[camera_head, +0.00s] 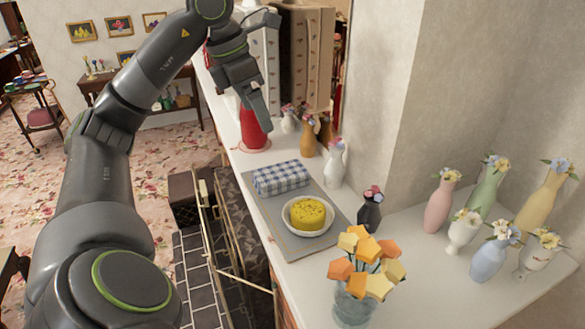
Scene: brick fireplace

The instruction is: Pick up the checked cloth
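The checked cloth (281,178), blue and white and folded into a thick rectangle, lies on the far end of a grey mat (257,215) on the white mantel shelf. My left gripper (262,113) points down above and beyond the cloth in the picture, apart from it, and overlaps the red vase (253,130). Its fingers are seen edge-on, so I cannot tell whether they are open or shut. I see nothing held in it. My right gripper is out of view.
A white bowl with a yellow cake (308,214) sits on the mat close to the cloth. Small vases, including a white one (336,165) and a black one (370,210), line the wall side. A glass of orange flowers (357,290) stands in front.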

